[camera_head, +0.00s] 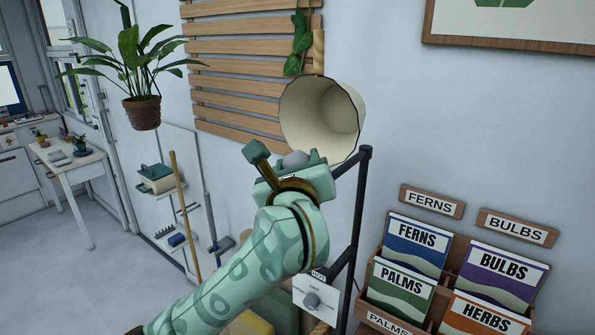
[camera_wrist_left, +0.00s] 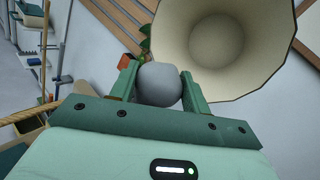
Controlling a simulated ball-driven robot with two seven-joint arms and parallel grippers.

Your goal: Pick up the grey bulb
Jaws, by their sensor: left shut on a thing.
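The grey bulb (camera_head: 293,160) is a round, smooth, matt ball between the fingers of my left gripper (camera_head: 285,163), partly hidden by them in the head view. In the left wrist view the bulb (camera_wrist_left: 159,85) sits between the two green fingers, which close on it from both sides. My left gripper is shut on the bulb and holds it just below and in front of a cream lampshade-like cone (camera_head: 308,105). The cone's open mouth also shows in the left wrist view (camera_wrist_left: 262,55). My right gripper is in neither view.
A black metal post (camera_head: 358,215) stands right of my left gripper. A rack of seed packets (camera_head: 415,245) is at the lower right. A wooden slat panel (camera_head: 235,65) is on the wall behind, and a potted plant (camera_head: 143,112) hangs at the upper left.

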